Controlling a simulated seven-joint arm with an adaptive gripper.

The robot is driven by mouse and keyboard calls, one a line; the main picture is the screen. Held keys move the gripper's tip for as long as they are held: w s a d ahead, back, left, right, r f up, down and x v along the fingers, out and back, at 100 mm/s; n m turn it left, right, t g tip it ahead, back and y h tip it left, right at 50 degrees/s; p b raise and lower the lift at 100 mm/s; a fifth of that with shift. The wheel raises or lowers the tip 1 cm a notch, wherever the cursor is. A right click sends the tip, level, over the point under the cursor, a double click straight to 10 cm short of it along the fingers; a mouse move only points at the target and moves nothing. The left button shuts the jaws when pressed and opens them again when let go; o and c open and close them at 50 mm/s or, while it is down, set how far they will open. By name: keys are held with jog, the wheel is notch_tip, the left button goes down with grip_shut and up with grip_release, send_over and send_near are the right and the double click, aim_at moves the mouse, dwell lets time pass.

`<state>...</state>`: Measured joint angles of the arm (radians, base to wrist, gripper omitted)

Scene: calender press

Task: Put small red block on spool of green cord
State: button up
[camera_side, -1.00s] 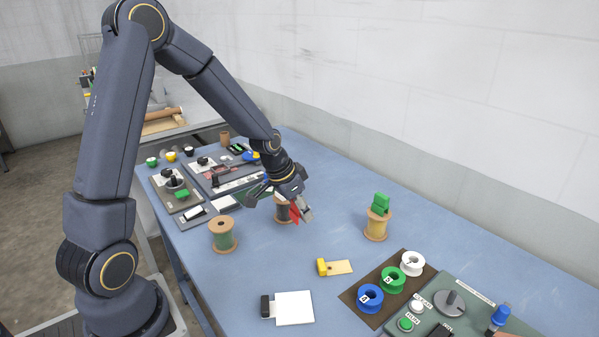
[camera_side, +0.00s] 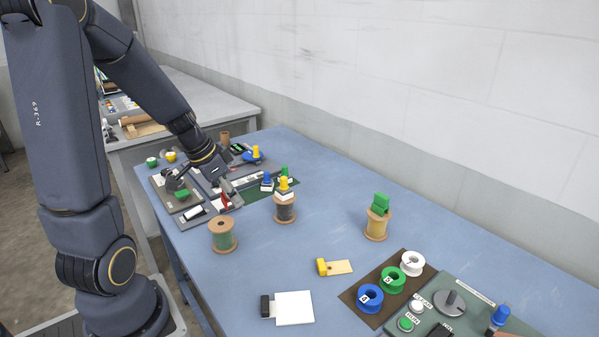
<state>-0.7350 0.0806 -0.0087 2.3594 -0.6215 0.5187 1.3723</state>
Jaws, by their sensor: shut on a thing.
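My gripper (camera_side: 230,197) is shut on the small red block (camera_side: 224,201), which shows as a thin red piece partly hidden by the fingers. The spool of green cord (camera_side: 223,240) stands upright on the blue table at the near left, its wooden top bare. In the picture the gripper and block are just above and slightly behind this spool, apart from it. The exact height of the block over the table is hard to tell.
A dark-cord spool (camera_side: 285,211) with white and yellow pieces at its top stands to the right. A yellow-cord spool (camera_side: 376,230) carries green blocks. The blue table (camera_side: 320,225) is clear between the spools.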

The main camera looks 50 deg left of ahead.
aim_at(229, 220)
jog(key=shift+n+y, duration=0.3)
jog(key=shift+n, duration=0.4)
jog(key=s+a+f, duration=0.1)
jog(key=a+f, duration=0.1)
jog(key=a, duration=0.1)
jog(key=shift+s+a+f, duration=0.15)
jog(key=shift+s+f, duration=0.2)
jog(key=shift+s, duration=0.05)
jog(key=shift+f, duration=2.1)
jog(key=shift+f, duration=0.15)
jog(key=o, duration=0.9)
